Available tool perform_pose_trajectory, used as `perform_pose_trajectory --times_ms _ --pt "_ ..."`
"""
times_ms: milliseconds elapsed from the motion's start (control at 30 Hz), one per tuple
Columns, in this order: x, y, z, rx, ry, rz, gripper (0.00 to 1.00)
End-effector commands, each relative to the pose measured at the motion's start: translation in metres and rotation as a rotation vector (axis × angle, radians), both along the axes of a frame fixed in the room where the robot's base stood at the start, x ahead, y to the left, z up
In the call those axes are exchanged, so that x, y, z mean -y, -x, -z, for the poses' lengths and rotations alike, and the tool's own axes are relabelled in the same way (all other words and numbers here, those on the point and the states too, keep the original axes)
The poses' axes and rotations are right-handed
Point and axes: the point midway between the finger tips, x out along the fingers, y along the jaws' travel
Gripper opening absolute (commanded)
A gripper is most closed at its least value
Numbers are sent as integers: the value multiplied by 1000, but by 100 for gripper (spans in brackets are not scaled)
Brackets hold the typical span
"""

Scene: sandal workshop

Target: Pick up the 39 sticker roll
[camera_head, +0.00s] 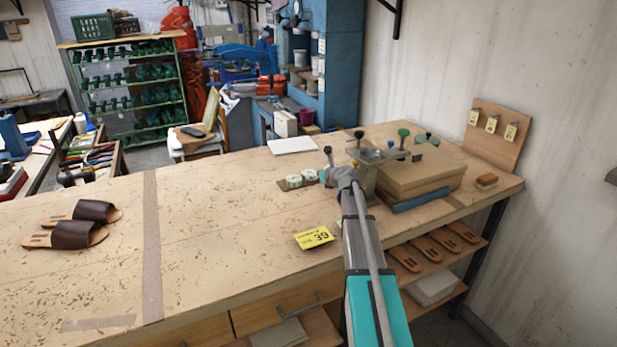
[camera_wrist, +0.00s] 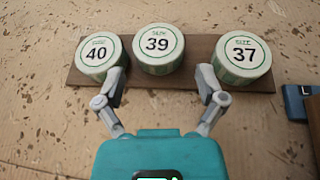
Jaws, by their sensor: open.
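In the wrist view the 39 sticker roll (camera_wrist: 158,46) is a white and green disc-shaped roll marked "39". It lies in the middle on a dark wooden strip (camera_wrist: 192,75). The 40 roll (camera_wrist: 99,54) is to its left and the 37 roll (camera_wrist: 244,54) to its right. My gripper (camera_wrist: 162,78) is open and empty, its fingers spread on the near side of the 39 roll. Its left fingertip overlaps the edge of the 40 roll in the picture; I cannot tell if they touch. In the head view my gripper (camera_head: 326,168) is just right of two visible rolls (camera_head: 301,178), their numbers unreadable.
A yellow card reading 39 (camera_head: 315,237) lies on the workbench (camera_head: 225,220). Brown sandals (camera_head: 75,224) lie at the left. A wooden block (camera_head: 420,175) and a metal clamp-like tool stand right of my gripper. A white sheet (camera_head: 292,146) lies behind. The bench's middle is clear.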

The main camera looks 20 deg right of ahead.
Motion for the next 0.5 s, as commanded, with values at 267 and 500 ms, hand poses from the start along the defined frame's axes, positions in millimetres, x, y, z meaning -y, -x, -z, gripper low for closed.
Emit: perform_pose_trajectory --times_ms 267,500 --pt "-4 -26 14 0 0 -1 89" --pt "-8 -45 20 0 0 -1 89"
